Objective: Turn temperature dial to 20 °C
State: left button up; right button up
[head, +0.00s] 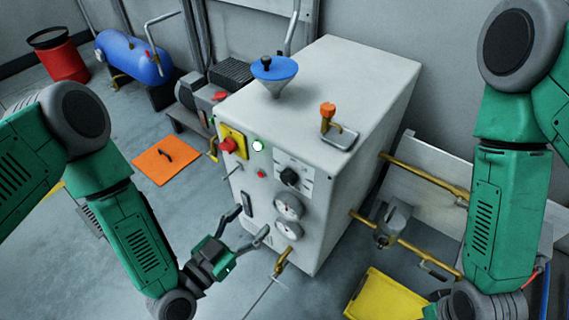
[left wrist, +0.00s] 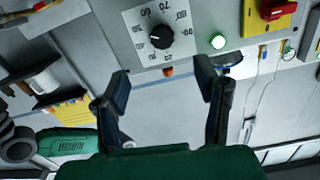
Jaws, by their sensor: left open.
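The temperature dial is a black round knob (head: 290,176) on a white scale plate on the cabinet's front. In the left wrist view the knob (left wrist: 161,37) sits ahead of my fingers, with printed numbers around it. A pale mark on the knob seems to lie toward the left of that picture; the exact number is too small to tell. My left gripper (head: 247,225) is open and empty, below and left of the dial in the head view, apart from it. Its two fingers (left wrist: 162,85) spread either side of the dial's line. My right gripper is out of view.
The white cabinet (head: 345,85) carries a red switch on yellow (head: 231,143), a lit white-green lamp (head: 258,146), two gauges (head: 289,208) and a brass tap (head: 282,261). Brass pipes (head: 425,176) run out at right. A yellow bin (head: 385,297) stands on the floor.

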aim_at(286, 181)
pick_arm(q)
jog(key=b+x, duration=0.1)
jog(key=x, duration=0.5)
jog(key=b+x, duration=0.1)
jog(key=x, duration=0.5)
jog(key=shift+w+d+r+b, duration=0.2)
jog(key=shift+b, duration=0.2)
jog(key=shift+w+d, duration=0.2)
jog(key=shift+w, duration=0.3)
jog(key=c, duration=1.1)
